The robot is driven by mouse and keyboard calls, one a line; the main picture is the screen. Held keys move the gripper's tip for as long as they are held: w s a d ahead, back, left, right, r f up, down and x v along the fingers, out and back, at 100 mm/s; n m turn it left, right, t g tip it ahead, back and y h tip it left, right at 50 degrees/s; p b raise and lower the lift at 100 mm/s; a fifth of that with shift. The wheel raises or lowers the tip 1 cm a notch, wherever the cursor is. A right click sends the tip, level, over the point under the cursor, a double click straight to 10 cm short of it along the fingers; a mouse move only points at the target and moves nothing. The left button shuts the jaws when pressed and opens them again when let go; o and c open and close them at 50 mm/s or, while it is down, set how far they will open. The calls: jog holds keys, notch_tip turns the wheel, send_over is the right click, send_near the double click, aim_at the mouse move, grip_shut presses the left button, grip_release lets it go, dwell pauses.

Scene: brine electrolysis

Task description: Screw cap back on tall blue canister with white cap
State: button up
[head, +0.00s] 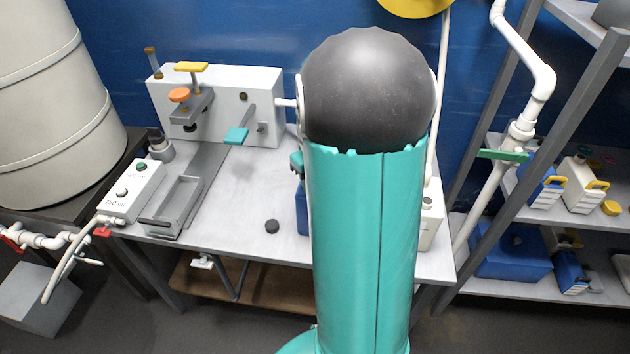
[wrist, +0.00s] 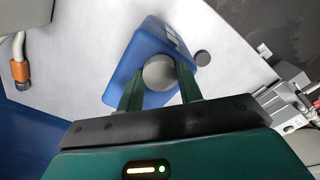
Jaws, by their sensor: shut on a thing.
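The blue canister (wrist: 126,62) stands on the table, seen from above in the wrist view. Its pale round cap (wrist: 158,72) sits over the top of the canister, between my two fingers. My gripper (wrist: 160,74) is shut on this cap. The cap covers the neck, so I cannot tell whether it is threaded on or only resting there.
A small dark round piece (head: 272,226) lies on the grey table (head: 235,207) near the front edge. A white container (head: 431,216) stands right of my arm. A control box (head: 133,190), a metal tray (head: 174,208) and a white panel with levers (head: 225,105) stand left and behind.

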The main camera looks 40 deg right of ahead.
dwell(0.3)
jog(key=m, duration=0.4)
jog(key=shift+m, duration=1)
jog(key=m, duration=0.2)
jog(key=shift+m, duration=0.3)
jog(key=m, duration=0.3)
